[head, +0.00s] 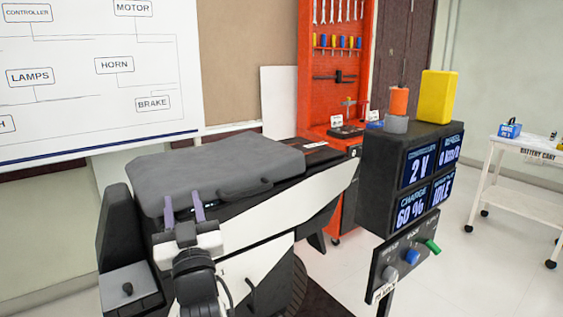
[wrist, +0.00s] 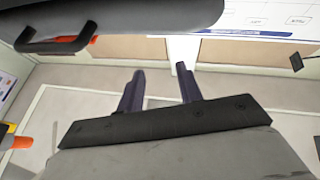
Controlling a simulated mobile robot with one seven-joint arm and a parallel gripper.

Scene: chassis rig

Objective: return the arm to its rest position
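My gripper (head: 185,211) is in front of the grey padded seat of the rig, at the left of the head view. Its two purple fingers stand apart with nothing seen between them. In the wrist view my gripper (wrist: 158,87) also shows its fingers spread and empty, with wall and floor behind. The grey seat (head: 205,165) has a dark handle on its near side. The seat (wrist: 130,12) and its handle also show at the upper left of the wrist view. I cannot tell whether the fingers touch the seat.
A dark display box (head: 405,170) reading 2 V, 60 % and IDLE stands to the right, with a yellow block (head: 437,97) on top. A knob panel (head: 405,257) hangs below it. A white cart (head: 525,185) is at the far right. Floor between is clear.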

